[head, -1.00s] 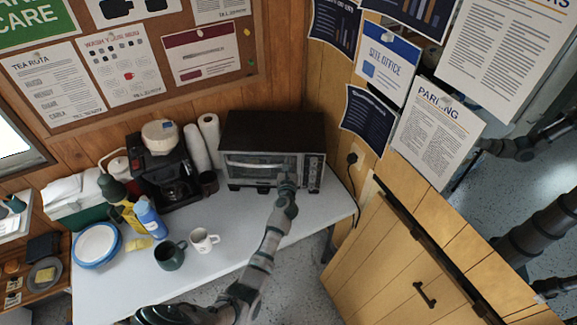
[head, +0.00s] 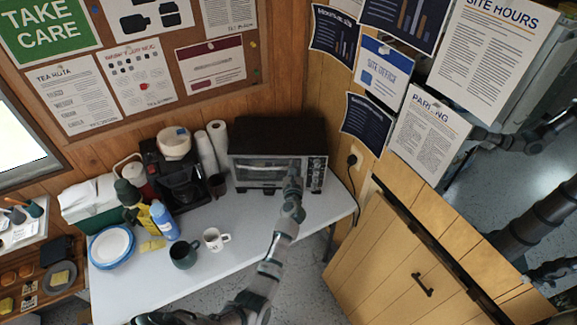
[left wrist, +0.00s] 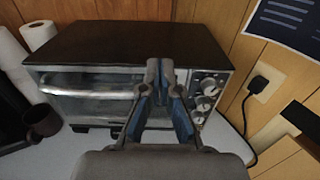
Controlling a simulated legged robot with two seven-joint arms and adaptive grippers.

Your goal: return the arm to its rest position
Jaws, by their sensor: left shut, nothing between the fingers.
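My left arm reaches in from the bottom of the head view over the white table (head: 240,262). My left gripper (head: 293,174) is in front of the right part of the toaster oven (head: 252,172), near its knobs. In the left wrist view the fingers of the left gripper (left wrist: 160,75) are together, with nothing between them. Behind them are the glass door of the toaster oven (left wrist: 85,100) and its handle. I cannot tell whether the fingertips touch the oven. My right gripper cannot be made out.
A white mug (head: 212,239) and a dark green mug (head: 184,255) stand left of my forearm. Plates (head: 112,246), a blue bottle (head: 164,220) and a coffee machine (head: 176,180) are farther left. A wooden cabinet (head: 385,265) stands at the right. The table's front middle is clear.

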